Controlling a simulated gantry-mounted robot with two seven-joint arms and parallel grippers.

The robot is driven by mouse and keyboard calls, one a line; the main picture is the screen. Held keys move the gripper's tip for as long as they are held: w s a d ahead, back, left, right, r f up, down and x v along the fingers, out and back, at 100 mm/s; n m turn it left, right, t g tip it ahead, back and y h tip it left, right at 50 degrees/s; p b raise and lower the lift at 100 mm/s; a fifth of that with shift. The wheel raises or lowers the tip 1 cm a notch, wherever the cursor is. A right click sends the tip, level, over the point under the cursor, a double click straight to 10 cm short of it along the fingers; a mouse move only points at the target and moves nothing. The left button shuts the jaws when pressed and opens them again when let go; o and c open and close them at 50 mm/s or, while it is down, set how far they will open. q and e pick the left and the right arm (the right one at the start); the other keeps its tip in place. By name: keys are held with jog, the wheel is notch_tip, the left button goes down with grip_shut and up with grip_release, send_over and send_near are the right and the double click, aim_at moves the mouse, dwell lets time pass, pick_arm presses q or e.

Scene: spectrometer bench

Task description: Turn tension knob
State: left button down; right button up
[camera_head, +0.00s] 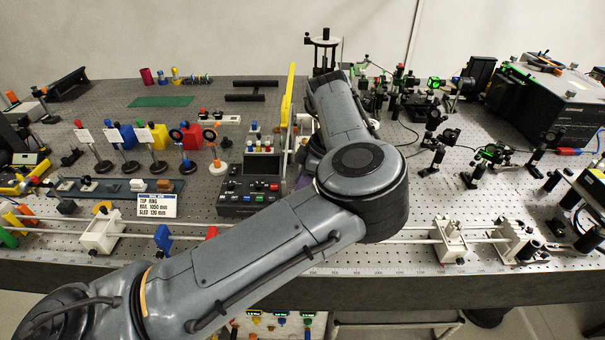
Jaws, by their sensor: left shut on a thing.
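My left arm comes in from the lower left and its grey links cover the middle of the bench. My left gripper (304,178) is mostly hidden behind its elbow, beside the yellow upright plate (290,103). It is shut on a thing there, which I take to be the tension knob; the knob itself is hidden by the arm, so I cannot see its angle. My right gripper is not in view.
A black control box (247,189) with buttons stands just left of the arm. A white label card (157,205) and a rail with white carriages (101,232) run along the front. Optical mounts (437,157) crowd the right. A large black box (545,100) stands at back right.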

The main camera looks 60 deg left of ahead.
pick_arm(q)
jog(key=c, duration=1)
grip_release()
jog(key=p+v, duration=0.4)
jog(key=v, duration=0.6)
jog(key=shift+r, duration=0.4)
jog(key=shift+w+d, duration=0.1)
jog(key=shift+r, duration=0.1)
